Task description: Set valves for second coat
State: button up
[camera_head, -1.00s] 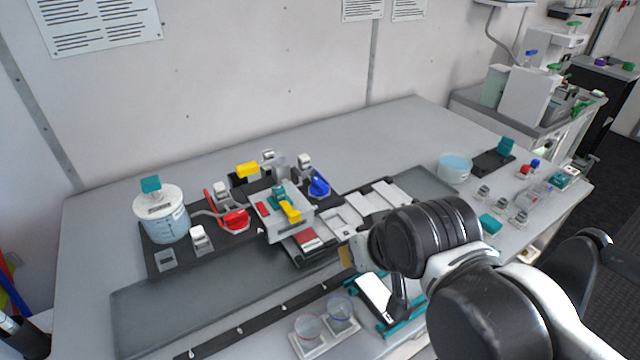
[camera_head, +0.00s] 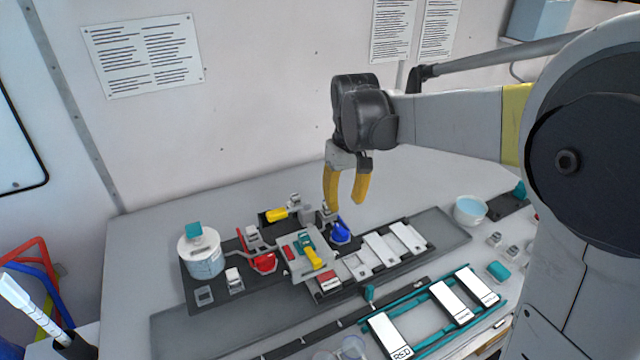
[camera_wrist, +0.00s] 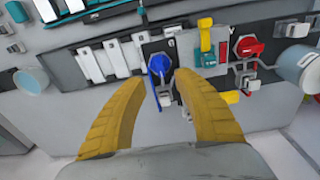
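A blue valve handle (camera_head: 341,232) sits at the right end of the dark valve board. A red valve handle (camera_head: 263,262) is further left on it. Between them is a grey block with a yellow lever (camera_head: 312,257) and a teal part. My gripper (camera_head: 346,203) is open and empty, pointing down just above the blue handle. In the wrist view the blue handle (camera_wrist: 160,66) shows between the two yellow fingertips, with no clear contact. The red handle (camera_wrist: 249,47) and the yellow lever (camera_wrist: 206,37) lie to the right there.
A white-lidded tank (camera_head: 201,256) with a teal knob stands left of the red handle. White plates (camera_head: 381,247) lie right of the valve block. A teal rack (camera_head: 418,347) with white plates is in front. A bowl of bluish liquid (camera_head: 470,209) stands at right.

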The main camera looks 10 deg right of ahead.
aim_at(341, 229)
jog(key=shift+g, duration=0.3)
jog(key=f, duration=0.3)
jog(key=w+f+b, duration=0.1)
jog(key=f, duration=0.3)
jog(key=w+f, duration=0.1)
jog(key=f, duration=0.3)
jog(key=shift+f, duration=0.15)
grip_shut()
